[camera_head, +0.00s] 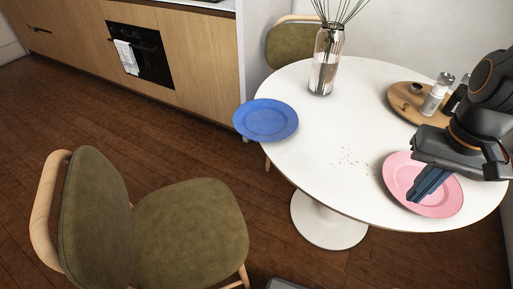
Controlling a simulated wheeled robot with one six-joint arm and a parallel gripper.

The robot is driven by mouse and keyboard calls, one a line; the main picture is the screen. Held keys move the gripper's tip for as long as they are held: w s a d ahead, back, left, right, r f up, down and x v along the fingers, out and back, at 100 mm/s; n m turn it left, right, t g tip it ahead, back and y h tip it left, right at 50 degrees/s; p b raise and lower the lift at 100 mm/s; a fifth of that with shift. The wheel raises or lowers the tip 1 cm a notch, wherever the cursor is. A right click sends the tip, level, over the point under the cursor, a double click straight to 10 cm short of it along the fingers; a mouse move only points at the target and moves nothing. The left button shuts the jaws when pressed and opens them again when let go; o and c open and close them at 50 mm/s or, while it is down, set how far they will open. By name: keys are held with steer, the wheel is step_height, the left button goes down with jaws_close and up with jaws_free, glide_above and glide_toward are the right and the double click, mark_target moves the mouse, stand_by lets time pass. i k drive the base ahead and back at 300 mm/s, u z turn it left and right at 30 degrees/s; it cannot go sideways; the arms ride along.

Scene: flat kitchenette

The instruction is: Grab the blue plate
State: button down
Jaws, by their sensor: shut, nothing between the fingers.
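The blue plate (265,119) lies at the left edge of the round white table, and its left part reaches past the table edge. My gripper (413,197) is at the right, pointing down and left over the pink plate (441,205). Its fingers are together with nothing visible between them. I cannot tell whether the fingertips touch the pink plate. My gripper is well apart from the blue plate, and the blue plate is fully in view.
A glass vase with stems (324,72) stands at the back of the white table (310,150). A wooden tray (399,103) with shakers (436,95) is at the back right. Crumbs lie mid-table. Green chairs stand front left (190,225) and behind (288,45).

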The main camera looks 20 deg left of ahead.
mark_target(261, 120)
steer(key=k, duration=0.4)
steer(key=z, duration=1.25)
steer(key=i, duration=1.15)
steer(key=u, duration=3.95)
